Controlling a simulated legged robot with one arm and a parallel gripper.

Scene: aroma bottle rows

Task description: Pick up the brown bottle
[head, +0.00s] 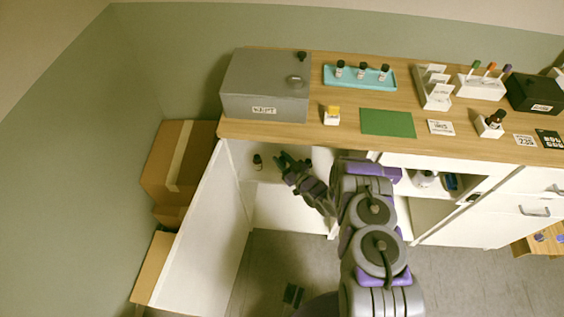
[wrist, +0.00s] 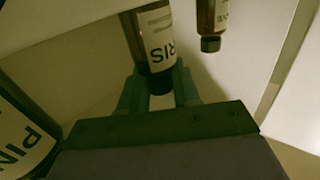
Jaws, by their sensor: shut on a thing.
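A brown bottle (wrist: 152,28) with a pale label ending in "RIS" and a dark cap is between the two fingers of my gripper (wrist: 157,85) in the wrist view. The gripper is shut on its cap end. In the head view my gripper (head: 288,163) is inside the open white cabinet, below the wooden counter. The held bottle is hard to make out there. A second brown bottle (wrist: 208,18) with a black cap is just right of the held one, apart from the fingers. A bottle labelled "PIN..." (wrist: 22,135) is close at the left edge.
A small dark bottle (head: 258,161) stands on the cabinet shelf left of my gripper. The cabinet's white side panel (head: 205,225) and the wooden counter (head: 270,132) bound the space. A grey box (head: 262,105) and a teal tray (head: 345,84) with vials sit on top.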

